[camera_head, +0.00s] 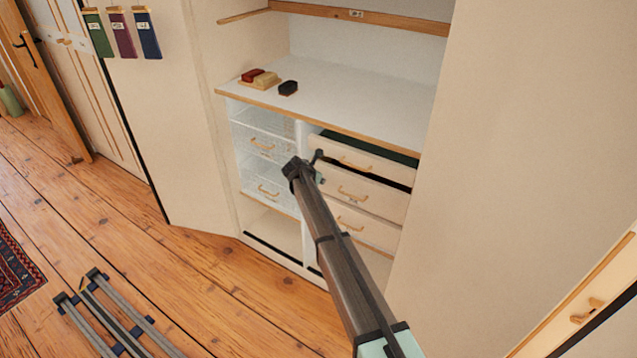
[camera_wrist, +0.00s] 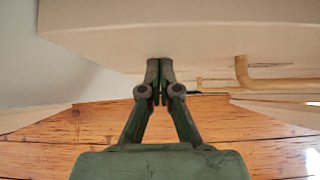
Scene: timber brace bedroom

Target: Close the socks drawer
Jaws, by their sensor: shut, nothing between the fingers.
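The upper cream drawer (camera_head: 378,164) in the right column of the wardrobe stands pulled out, with a dark green interior showing behind its front. No label tells me whether it is the socks drawer. My gripper (camera_head: 318,155) is at the left end of that drawer's front, left of its wooden handle (camera_head: 356,163). In the wrist view my gripper (camera_wrist: 159,67) has its fingertips together and empty. They are at a cream drawer front (camera_wrist: 190,40), left of a handle (camera_wrist: 243,72). I cannot tell whether they touch it.
Two more cream drawers (camera_head: 385,200) sit below. Wardrobe doors (camera_head: 520,150) stand at both sides. A folded metal frame (camera_head: 110,318) lies on the wooden floor.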

